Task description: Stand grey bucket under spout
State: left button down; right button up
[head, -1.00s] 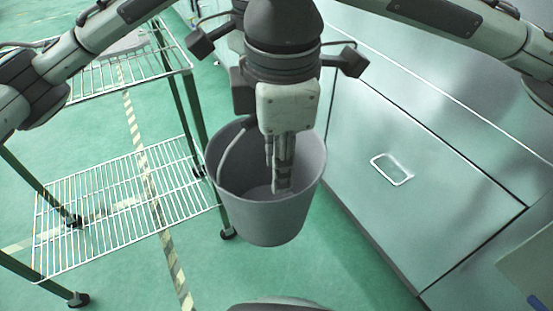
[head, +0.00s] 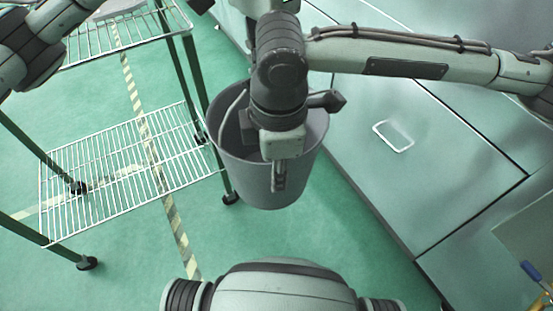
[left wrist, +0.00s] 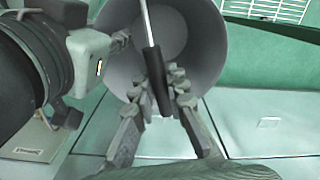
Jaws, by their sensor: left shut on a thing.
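The grey bucket (head: 240,180) is upright in the middle of the head view, open side up, beside the wire rack. I cannot tell how far its base is from the floor. In the left wrist view its inside (left wrist: 165,35) shows. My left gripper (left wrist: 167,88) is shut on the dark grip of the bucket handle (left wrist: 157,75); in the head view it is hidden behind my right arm. My right gripper (head: 279,185) is at the bucket's near wall; it also shows at the rim in the left wrist view (left wrist: 122,40). Its grip is unclear. No spout is visible.
A wire rack (head: 120,175) with dark legs stands close on the left. Pale green cabinets (head: 450,170) with a recessed handle (head: 393,136) line the right. A blue-handled item (head: 530,270) lies at the lower right. Green floor (head: 330,225) is clear in front of the bucket.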

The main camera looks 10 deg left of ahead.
grip_shut()
pick_arm(q)
jog(key=c, duration=1.5)
grip_release()
jog(key=shift+o, duration=0.2)
